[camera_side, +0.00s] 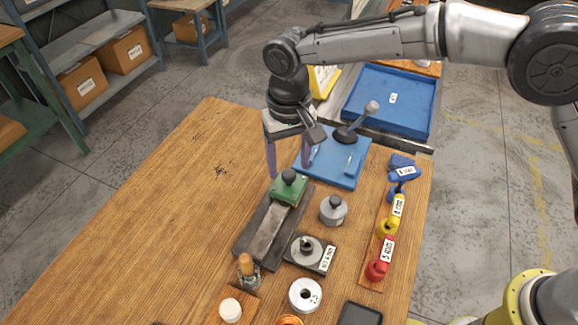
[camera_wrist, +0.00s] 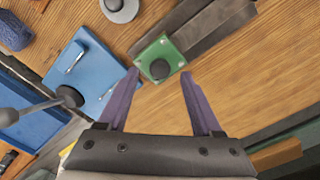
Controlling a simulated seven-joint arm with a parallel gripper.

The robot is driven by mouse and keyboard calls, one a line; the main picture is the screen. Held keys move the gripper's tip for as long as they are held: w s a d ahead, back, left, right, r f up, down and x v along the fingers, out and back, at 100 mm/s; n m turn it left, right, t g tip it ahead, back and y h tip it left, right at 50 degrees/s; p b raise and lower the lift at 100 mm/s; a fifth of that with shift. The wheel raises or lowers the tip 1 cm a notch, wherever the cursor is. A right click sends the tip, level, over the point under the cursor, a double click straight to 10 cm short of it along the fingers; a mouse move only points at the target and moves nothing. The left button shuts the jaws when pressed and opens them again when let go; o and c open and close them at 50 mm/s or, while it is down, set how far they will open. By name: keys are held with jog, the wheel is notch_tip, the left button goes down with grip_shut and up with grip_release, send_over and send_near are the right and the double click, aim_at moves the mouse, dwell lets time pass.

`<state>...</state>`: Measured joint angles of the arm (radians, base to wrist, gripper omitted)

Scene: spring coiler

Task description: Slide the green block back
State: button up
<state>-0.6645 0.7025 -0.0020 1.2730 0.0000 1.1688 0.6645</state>
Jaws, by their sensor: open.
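The green block (camera_side: 288,188) with a black round knob sits at the far end of a dark metal rail (camera_side: 248,243) on the wooden table. In the wrist view the green block (camera_wrist: 155,50) lies ahead of the fingertips, slightly left of the middle between them. The rail (camera_wrist: 200,25) runs from it to the upper right. My gripper (camera_side: 290,172) is open and empty, with purple fingers pointing down at the far end of the block. In the wrist view my gripper (camera_wrist: 160,75) shows both fingers spread apart. I cannot tell whether a finger touches the block.
A blue plate with a black-based lever (camera_side: 345,134) lies behind and right. A grey knobbed weight (camera_side: 333,210) stands right of the rail. Coloured labelled tools (camera_side: 391,215) line the right edge. A wooden-handled tool (camera_side: 246,265) stands at the rail's near end. The table's left is clear.

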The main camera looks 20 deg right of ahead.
jog(key=shift+f, duration=1.15)
grip_shut()
jog(key=shift+r, duration=0.1)
dwell(0.5)
